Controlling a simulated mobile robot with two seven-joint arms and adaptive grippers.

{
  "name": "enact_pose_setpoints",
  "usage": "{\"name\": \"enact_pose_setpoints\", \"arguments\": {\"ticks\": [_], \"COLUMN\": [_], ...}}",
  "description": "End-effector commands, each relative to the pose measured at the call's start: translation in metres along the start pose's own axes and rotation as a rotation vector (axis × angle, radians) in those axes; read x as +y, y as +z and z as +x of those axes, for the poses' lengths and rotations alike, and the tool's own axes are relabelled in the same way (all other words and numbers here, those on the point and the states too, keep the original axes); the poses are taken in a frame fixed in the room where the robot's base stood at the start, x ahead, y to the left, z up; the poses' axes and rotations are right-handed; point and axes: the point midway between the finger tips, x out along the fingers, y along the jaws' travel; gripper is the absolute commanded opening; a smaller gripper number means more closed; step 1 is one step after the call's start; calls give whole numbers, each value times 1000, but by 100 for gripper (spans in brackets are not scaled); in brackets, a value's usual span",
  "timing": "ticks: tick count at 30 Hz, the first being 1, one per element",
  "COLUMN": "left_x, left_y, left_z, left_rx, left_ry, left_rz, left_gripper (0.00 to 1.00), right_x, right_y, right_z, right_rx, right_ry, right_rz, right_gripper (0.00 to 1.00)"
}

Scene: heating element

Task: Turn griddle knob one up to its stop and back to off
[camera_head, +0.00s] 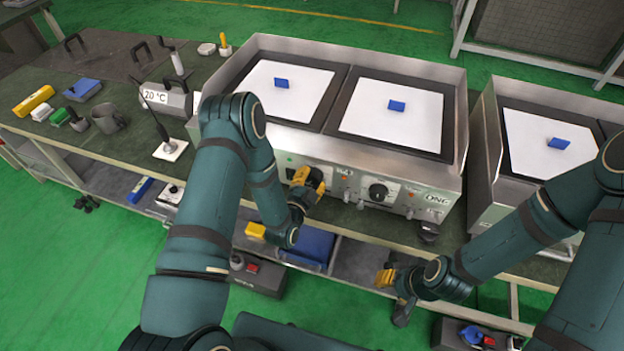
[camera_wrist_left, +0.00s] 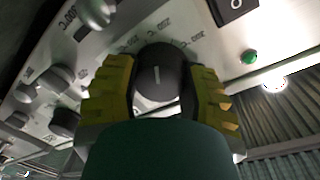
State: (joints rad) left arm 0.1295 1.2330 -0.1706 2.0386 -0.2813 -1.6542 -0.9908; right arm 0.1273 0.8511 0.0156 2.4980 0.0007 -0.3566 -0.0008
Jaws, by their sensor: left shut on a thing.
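The griddle (camera_head: 455,175) stands on the bench with its control panel facing me. My left gripper (camera_head: 306,180) is at the left knob position on the panel and hides that knob in the head view. In the left wrist view the black round knob (camera_wrist_left: 160,72) sits between the yellow fingers of my left gripper (camera_wrist_left: 161,92), which are shut on it. A pale mark shows on the knob's face, with printed temperatures around it. A second black knob (camera_head: 378,192) is farther right on the panel. My right gripper (camera_head: 388,279) hangs low in front of the bench, apart from the panel; its opening is unclear.
A green lamp (camera_wrist_left: 249,57) and a black switch (camera_wrist_left: 232,8) are beside the held knob. Smaller grey knobs (camera_wrist_left: 56,80) are on its other side. A second griddle (camera_head: 488,135) stands to the right. A blue box (camera_head: 308,245) lies on the lower shelf.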

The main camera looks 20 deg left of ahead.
Motion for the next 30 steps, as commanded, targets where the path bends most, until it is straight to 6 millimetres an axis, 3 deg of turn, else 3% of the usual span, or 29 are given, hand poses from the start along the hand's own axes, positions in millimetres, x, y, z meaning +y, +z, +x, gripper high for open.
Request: {"name": "enact_pose_setpoints", "arguments": {"ticks": [13,14,16,26,30], "left_x": [-2,-2,-2,-1,0], "left_y": [2,2,2,0,1], "left_z": [0,0,0,-1,-13], "left_rx": [-5,-5,-4,-2,-3], "left_ry": [-5,-5,-5,-2,0], "left_rz": [11,11,10,8,8], "left_gripper": [9,57,80,80,80], "right_x": [0,0,0,0,0], "right_y": [0,0,0,0,0], "right_z": [0,0,0,0,0], "right_rx": [0,0,0,0,0], "right_ry": [0,0,0,0,0], "right_rz": [0,0,0,0,0], "right_gripper": [47,47,47,47,47]}}
